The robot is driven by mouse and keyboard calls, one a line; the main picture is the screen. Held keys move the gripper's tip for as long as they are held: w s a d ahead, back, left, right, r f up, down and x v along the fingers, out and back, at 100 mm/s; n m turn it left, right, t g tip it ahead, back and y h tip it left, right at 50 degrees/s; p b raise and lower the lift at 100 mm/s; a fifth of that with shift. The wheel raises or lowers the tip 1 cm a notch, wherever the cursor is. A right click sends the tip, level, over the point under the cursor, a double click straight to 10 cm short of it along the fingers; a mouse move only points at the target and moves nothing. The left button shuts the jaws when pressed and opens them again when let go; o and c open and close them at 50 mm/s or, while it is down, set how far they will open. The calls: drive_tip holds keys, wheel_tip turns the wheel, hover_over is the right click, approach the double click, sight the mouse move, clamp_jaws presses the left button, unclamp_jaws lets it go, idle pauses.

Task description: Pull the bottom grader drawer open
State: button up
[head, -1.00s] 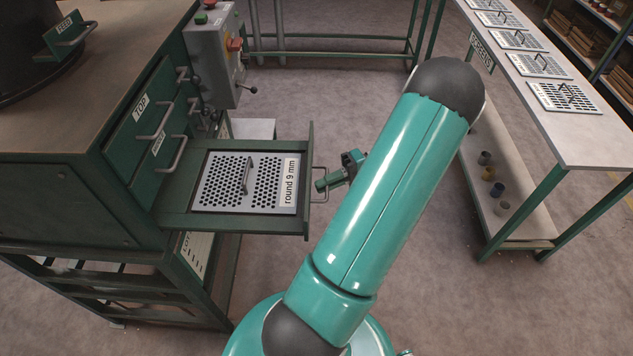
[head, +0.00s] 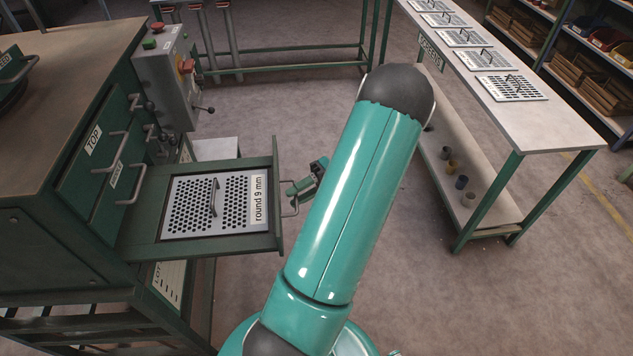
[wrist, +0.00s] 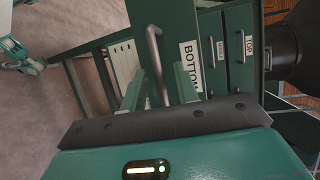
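The bottom grader drawer (head: 150,240) stands pulled far out of the green cabinet. It holds a perforated plate (head: 180,220) with a small handle, marked "round 9 mm". The drawer's bar handle (head: 297,207) is on its outer front; it also shows in the wrist view (wrist: 153,45), beside the BOTTOM label (wrist: 190,66). My gripper (head: 296,190) is at this handle. In the wrist view my gripper (wrist: 158,88) has its two green fingers apart, one on each side of the handle, with visible gaps. Whether a finger touches it is not clear.
The TOP drawer (head: 95,143) and the middle drawer (head: 117,178) are shut above. A control box (head: 170,75) with buttons and levers is behind. A bench (head: 520,120) with several perforated plates stands at right.

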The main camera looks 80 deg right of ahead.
drive_tip(key=v, duration=1.3)
drive_tip(key=shift+r, duration=0.1)
